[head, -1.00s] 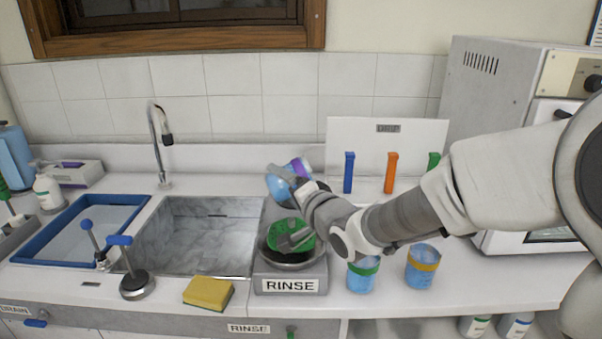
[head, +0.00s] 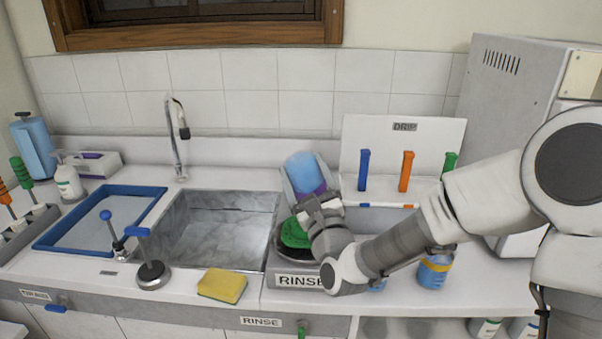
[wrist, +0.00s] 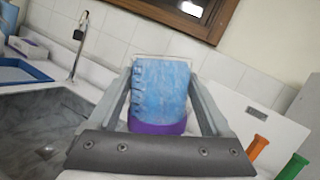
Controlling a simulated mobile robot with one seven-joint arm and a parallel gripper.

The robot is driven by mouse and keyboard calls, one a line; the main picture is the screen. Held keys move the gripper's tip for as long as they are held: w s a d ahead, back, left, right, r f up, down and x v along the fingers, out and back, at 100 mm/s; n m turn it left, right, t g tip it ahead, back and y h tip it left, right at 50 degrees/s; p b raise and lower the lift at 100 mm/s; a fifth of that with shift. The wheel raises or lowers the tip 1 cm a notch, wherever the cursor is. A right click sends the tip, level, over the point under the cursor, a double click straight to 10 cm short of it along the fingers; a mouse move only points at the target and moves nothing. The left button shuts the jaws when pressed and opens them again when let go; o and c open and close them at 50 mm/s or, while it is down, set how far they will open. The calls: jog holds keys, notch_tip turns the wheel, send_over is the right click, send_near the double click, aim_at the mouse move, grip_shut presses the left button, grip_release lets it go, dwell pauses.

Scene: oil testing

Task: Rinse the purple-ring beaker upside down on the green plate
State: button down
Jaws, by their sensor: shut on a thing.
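The purple-ring beaker (head: 300,165), light blue, is held above and behind the green plate in the head view. Its purple ring (head: 312,189) is on the lower side and its blue end points up, so it is inverted with some tilt. My gripper (head: 305,185) is shut on it. In the wrist view the beaker (wrist: 160,92) sits between both fingers of my gripper (wrist: 160,85), purple ring toward the palm. The green plate (head: 294,234) lies in the dark bowl of the RINSE station, partly hidden by my gripper.
The sink (head: 222,225) and faucet (head: 177,135) are to the left, with a yellow sponge (head: 222,285) in front. The DRIP rack (head: 435,140) with coloured pegs stands right. A yellow-ring beaker (head: 434,272) and another beaker are mostly behind my arm.

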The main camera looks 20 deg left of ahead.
jog(key=m, duration=0.1)
jog(key=m+h, duration=0.1)
jog(key=m, duration=0.1)
jog(key=m+t, duration=0.1)
jog(key=shift+w+d+f+m+h, duration=0.15)
jog(key=shift+d+m+h, duration=0.15)
jog(key=shift+m+h, duration=0.1)
jog(key=shift+m, duration=0.5)
notch_tip(320, 180, down, 6)
jog(key=b, duration=0.6)
jog(key=c, duration=0.5)
grip_release()
jog(key=c, duration=0.8)
jog(key=shift+b, duration=0.3)
